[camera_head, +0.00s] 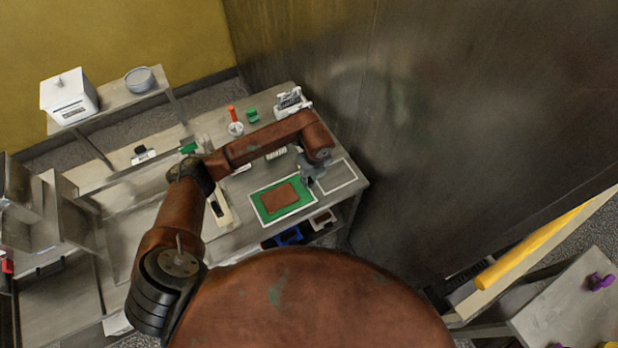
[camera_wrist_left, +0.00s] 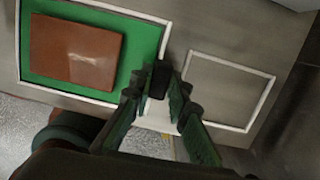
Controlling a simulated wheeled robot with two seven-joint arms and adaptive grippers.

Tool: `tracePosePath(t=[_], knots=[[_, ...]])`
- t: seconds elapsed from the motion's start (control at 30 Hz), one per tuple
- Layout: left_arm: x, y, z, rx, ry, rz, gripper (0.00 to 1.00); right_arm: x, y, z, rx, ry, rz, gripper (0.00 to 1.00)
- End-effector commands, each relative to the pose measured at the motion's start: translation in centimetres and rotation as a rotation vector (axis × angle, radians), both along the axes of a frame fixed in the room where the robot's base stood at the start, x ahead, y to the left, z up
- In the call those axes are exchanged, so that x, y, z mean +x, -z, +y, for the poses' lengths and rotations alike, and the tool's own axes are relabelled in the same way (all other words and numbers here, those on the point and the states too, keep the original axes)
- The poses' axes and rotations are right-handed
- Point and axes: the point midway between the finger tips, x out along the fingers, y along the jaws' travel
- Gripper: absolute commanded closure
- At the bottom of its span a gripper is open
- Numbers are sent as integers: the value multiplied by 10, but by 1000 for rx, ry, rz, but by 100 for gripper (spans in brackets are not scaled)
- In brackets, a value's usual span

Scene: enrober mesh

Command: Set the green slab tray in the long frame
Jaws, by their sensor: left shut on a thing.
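The green slab tray (camera_head: 259,200) carries a flat brown slab (camera_head: 279,196) and shows within the white outline of the long frame (camera_head: 285,221). In the left wrist view the tray (camera_wrist_left: 150,40) fills the upper left, with the frame's white line (camera_wrist_left: 70,94) along its lower side. My left gripper (camera_head: 309,176) is at the tray's right edge, shut on the tray. Its fingers (camera_wrist_left: 167,88) hide that edge and part of the frame's right side. I cannot tell whether the tray touches the table. My right gripper is not in view.
A smaller, empty white frame (camera_head: 353,180) lies to the right on the same table. An orange bottle (camera_head: 231,113), a green block (camera_head: 252,116) and a white rack (camera_head: 291,101) stand at the back.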

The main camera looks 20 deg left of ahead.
Motion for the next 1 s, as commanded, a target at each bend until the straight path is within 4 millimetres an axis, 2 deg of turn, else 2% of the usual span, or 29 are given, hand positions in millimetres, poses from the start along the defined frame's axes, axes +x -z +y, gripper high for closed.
tracePosePath(t=[0.23, 0.27, 0.53, 0.83, 1.0], knots=[[0, 4, 0, 0, 0, 0, 100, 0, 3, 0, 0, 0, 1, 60], [0, 4, 0, 0, 0, 0, 84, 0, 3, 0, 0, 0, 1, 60], [0, 3, 0, 0, 0, 0, 65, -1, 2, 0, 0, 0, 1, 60], [0, 3, 0, 0, 0, 0, 64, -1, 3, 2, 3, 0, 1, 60], [0, -13, -2, 0, 0, -3, 64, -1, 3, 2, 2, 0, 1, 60]])
